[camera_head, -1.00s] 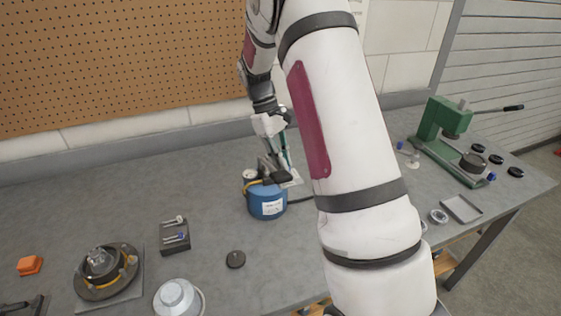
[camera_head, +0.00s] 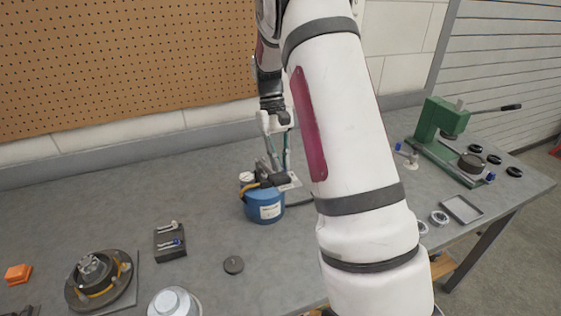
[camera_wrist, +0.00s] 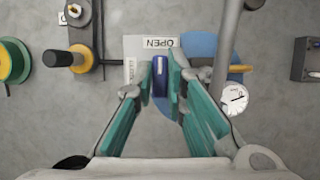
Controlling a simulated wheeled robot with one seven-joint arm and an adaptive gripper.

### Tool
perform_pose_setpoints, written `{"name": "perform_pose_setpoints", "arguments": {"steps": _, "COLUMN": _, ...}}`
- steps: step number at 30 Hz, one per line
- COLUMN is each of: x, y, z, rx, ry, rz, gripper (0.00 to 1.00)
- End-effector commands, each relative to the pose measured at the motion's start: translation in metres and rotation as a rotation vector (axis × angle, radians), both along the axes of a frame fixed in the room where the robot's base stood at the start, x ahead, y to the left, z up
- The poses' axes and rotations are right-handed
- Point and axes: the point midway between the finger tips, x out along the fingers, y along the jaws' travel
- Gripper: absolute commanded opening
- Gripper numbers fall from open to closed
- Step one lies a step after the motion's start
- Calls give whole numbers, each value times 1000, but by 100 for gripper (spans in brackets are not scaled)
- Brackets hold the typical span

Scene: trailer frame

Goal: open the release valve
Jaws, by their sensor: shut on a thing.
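A blue tank (camera_head: 265,208) stands on the grey bench, with a round white gauge (camera_wrist: 234,98) beside it in the wrist view. A pale plate (camera_wrist: 140,48) carries an "OPEN" label, upside down in the wrist view, and a second label along its left side that I cannot read. My gripper (camera_wrist: 164,76) has its teal fingers on both sides of a blue valve handle (camera_wrist: 160,84), shut on it. The handle points toward the "OPEN" label in the picture. In the head view, my gripper (camera_head: 272,172) is just above the tank, and the handle is hidden.
A green press (camera_head: 450,130) stands at right. A pegboard (camera_head: 120,60) is behind.

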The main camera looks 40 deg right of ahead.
Motion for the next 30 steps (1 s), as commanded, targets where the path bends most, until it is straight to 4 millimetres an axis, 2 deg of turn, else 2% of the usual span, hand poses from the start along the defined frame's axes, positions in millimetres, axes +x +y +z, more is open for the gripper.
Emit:
{"name": "perform_pose_setpoints", "arguments": {"steps": 9, "x": 1, "y": 0, "z": 1, "rx": -1, "ry": -4, "rz": 0, "gripper": 0}}
{"name": "perform_pose_setpoints", "arguments": {"steps": 10, "x": 1, "y": 0, "z": 1, "rx": -1, "ry": -4, "rz": 0, "gripper": 19}}
{"name": "perform_pose_setpoints", "arguments": {"steps": 12, "x": 1, "y": 0, "z": 1, "rx": -1, "ry": -4, "rz": 0, "gripper": 32}}
{"name": "perform_pose_setpoints", "arguments": {"steps": 23, "x": 2, "y": 0, "z": 3, "rx": -1, "ry": -2, "rz": 0, "gripper": 32}}
{"name": "perform_pose_setpoints", "arguments": {"steps": 26, "x": 5, "y": -2, "z": 12, "rx": -1, "ry": -4, "rz": 0, "gripper": 32}}
{"name": "perform_pose_setpoints", "arguments": {"steps": 30, "x": 15, "y": -5, "z": 34, "rx": -3, "ry": -6, "rz": 0, "gripper": 32}}
